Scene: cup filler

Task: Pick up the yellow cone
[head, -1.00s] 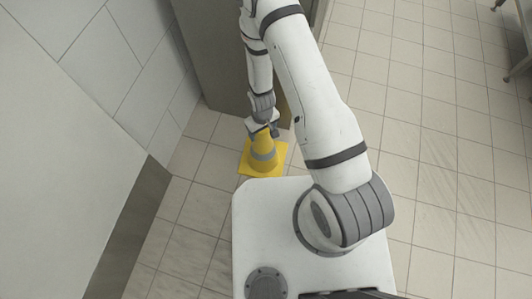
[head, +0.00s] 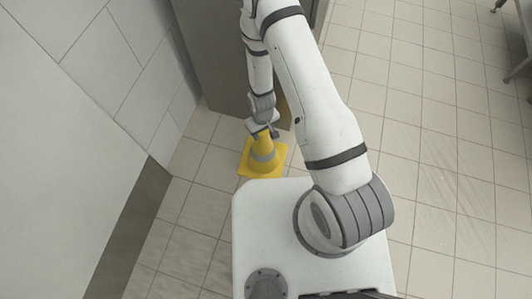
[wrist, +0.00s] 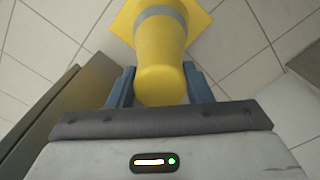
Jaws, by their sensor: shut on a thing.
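The yellow cone (head: 262,162) has a grey band and a square yellow base. It stands upright on the tiled floor in the head view, just beyond my white base. My gripper (head: 265,132) is at the cone's top. In the wrist view, the fingers of my gripper (wrist: 160,88) lie on both sides of the cone's rounded tip and are shut on it. The cone's body (wrist: 160,45) and part of its base also show there. Whether the base touches the floor is hard to tell.
A brown-grey cabinet (head: 215,55) stands right behind the cone. A tiled wall (head: 110,60) and a pale panel (head: 60,150) are on the left. Table legs (head: 515,72) show at the far right. The floor (head: 430,150) on the right is clear.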

